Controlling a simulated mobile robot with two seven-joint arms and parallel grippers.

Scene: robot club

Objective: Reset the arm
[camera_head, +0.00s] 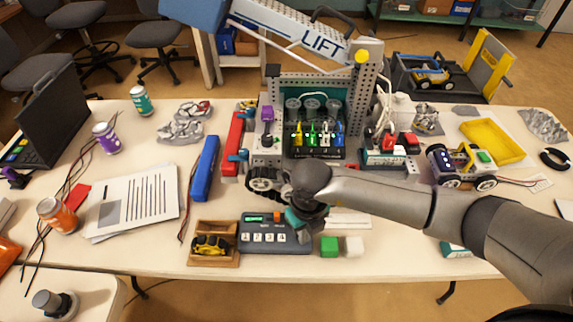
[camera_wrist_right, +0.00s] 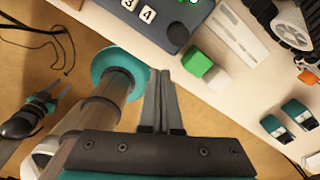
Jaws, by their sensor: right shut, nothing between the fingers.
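A dark control box (camera_head: 275,248) with white keys numbered 1 to 4 sits near the table's front edge. Part of it also shows in the wrist view (camera_wrist_right: 172,32). A white boom marked LIFT (camera_head: 290,28) slants above a grey perforated frame (camera_head: 362,95) at the back. Below it stand several coloured levers (camera_head: 312,135). My right gripper (camera_wrist_right: 163,76) is shut and empty, and points toward the table's front edge. In the head view my right forearm ends just right of the control box and covers part of it.
A green block (camera_head: 329,247) and a white block (camera_head: 354,246) lie right of the box. A wooden tray (camera_head: 214,260) with a small yellow car stands left of it. A blue bar (camera_head: 205,168) and papers (camera_head: 132,205) lie further left. A yellow tray (camera_head: 492,140) is at right.

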